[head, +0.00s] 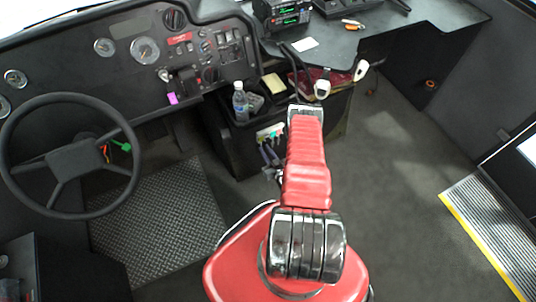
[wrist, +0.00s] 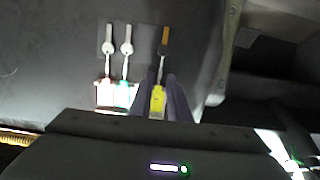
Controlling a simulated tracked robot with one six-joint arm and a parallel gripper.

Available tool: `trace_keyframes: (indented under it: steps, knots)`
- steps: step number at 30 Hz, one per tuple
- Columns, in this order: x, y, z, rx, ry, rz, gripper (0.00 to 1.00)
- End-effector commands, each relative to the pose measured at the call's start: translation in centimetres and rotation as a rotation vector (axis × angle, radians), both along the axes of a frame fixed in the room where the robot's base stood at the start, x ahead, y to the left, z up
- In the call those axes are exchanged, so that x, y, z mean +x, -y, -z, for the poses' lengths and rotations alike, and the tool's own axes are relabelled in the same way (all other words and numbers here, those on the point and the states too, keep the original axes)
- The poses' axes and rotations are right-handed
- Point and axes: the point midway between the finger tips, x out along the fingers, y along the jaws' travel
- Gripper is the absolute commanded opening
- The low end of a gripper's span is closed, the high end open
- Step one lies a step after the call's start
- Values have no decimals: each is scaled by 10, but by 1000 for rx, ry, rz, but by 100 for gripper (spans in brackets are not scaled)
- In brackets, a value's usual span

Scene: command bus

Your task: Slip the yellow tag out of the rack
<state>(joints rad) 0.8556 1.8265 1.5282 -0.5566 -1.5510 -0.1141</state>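The yellow tag (wrist: 157,100) sits between the two dark purple fingers of my gripper (wrist: 161,84) in the wrist view. A thin link joins it to a dark and orange-brown key piece. I cannot tell whether both fingers press on the tag. A reddish-white tag (wrist: 104,92) and a green-white tag (wrist: 123,96) are beside it, each with a pale key. In the head view, the rack of coloured tags (head: 270,132) is on the side of a black console box, with my gripper (head: 265,150) right at it. The yellow tag is not clear there.
The black box (head: 235,150) holds a water bottle (head: 240,101) on top. A steering wheel (head: 72,157) and dashboard are at the left. A black desk (head: 420,30) with a radio (head: 282,12) is behind. Grey floor (head: 400,160) is open at the right.

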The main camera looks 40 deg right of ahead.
Motion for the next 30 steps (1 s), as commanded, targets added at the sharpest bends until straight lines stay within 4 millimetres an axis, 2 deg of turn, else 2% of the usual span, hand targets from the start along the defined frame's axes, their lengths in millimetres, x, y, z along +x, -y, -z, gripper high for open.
trace_keyframes:
  steps: [9,22,30]
  knots:
    - [19,5,4,-1,1,-1,16]
    - [23,6,5,0,0,0,16]
    - [23,6,5,0,0,0,0]
